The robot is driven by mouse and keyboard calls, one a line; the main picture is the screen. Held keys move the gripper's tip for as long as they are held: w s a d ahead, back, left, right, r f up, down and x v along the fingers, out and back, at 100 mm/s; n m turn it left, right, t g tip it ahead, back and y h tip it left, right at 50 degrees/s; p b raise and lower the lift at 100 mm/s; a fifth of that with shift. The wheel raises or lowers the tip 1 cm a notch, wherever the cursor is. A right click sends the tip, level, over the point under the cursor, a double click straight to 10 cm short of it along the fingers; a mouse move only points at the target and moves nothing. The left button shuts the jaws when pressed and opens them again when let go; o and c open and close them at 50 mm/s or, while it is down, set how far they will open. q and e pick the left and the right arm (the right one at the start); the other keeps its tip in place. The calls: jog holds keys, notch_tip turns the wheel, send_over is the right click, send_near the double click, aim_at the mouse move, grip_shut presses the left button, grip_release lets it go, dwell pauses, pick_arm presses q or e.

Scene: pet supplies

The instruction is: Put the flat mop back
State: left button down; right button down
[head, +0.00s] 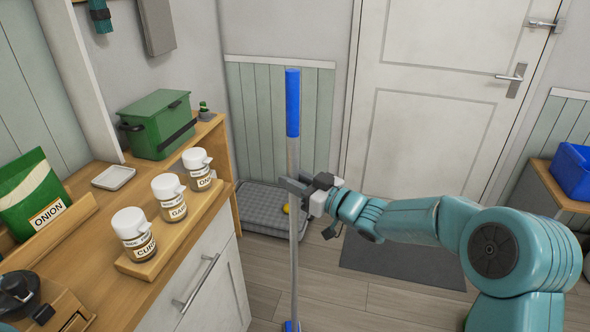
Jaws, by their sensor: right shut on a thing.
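The flat mop (292,160) stands about upright in the middle of the head view. It has a grey pole with a blue grip at the top, and a bit of blue shows at the floor at the bottom edge of the picture. The rest of its head is cut off. My right gripper (296,187) reaches in from the right and is shut on the mop's pole, below the blue grip. My left gripper is not in view.
A wooden counter (92,262) with labelled jars (168,197) and a green box (157,124) stands on the left. A grey pet bed (262,207) with a yellow ball lies behind the mop. A dark mat (404,262) lies before the white door (425,100). A blue bin (573,172) is at right.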

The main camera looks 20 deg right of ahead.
notch_tip(320, 180, down, 2)
jog(key=shift+w+f, duration=0.1)
jog(key=shift+f, duration=0.15)
jog(key=c, duration=0.9)
grip_release()
jog(key=shift+f, duration=0.15)
jog(key=shift+o, duration=0.3)
